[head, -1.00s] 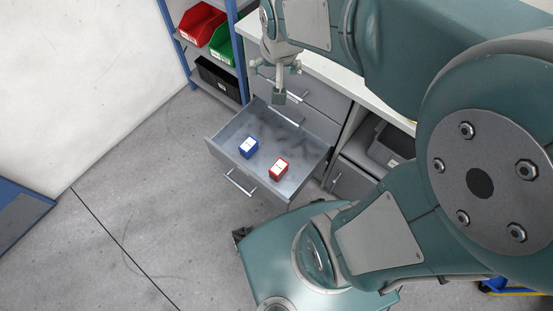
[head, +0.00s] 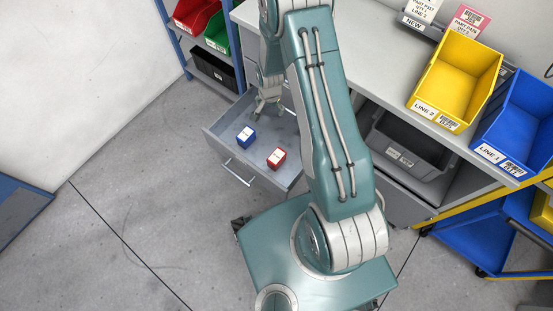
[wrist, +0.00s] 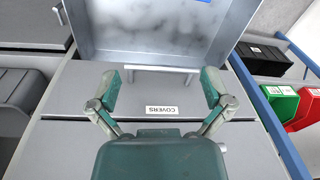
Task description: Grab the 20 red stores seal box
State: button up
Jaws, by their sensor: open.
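A small red box with a white top (head: 276,158) lies in the open grey drawer (head: 213,141), toward its front right. A small blue box with a white top (head: 246,136) lies to its left in the same drawer. My gripper (head: 267,104) is at the back of the drawer, behind both boxes and apart from them. The open drawer (wrist: 150,40) fills the top there. The red box is not visible in that view.
Left of the drawers is a blue-framed shelf with a red bin (head: 192,14), a green bin (head: 216,33) and a black bin (head: 211,69). Yellow (head: 456,80) and blue (head: 516,125) bins stand on the right. The floor in front of the drawer is clear.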

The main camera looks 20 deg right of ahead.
aim_at(277, 156)
jog(key=s+f, duration=0.2)
jog(key=f, duration=0.5)
jog(key=s+f+m, duration=0.1)
jog(key=f, duration=0.6)
jog(key=s+f+m+g, duration=0.1)
jog(key=s+f, duration=0.1)
jog(key=f, duration=0.5)
jog(key=shift+s+d+f, duration=0.2)
jog(key=shift+s+f, duration=0.1)
jog(key=shift+f, duration=0.1)
jog(key=shift+s+a+f, duration=0.1)
jog(key=shift+s+f, duration=0.05)
jog(key=shift+f, duration=1.2)
jog(key=shift+s+a+f, duration=0.1)
jog(key=shift+f, duration=1.2)
jog(key=c, duration=1.1)
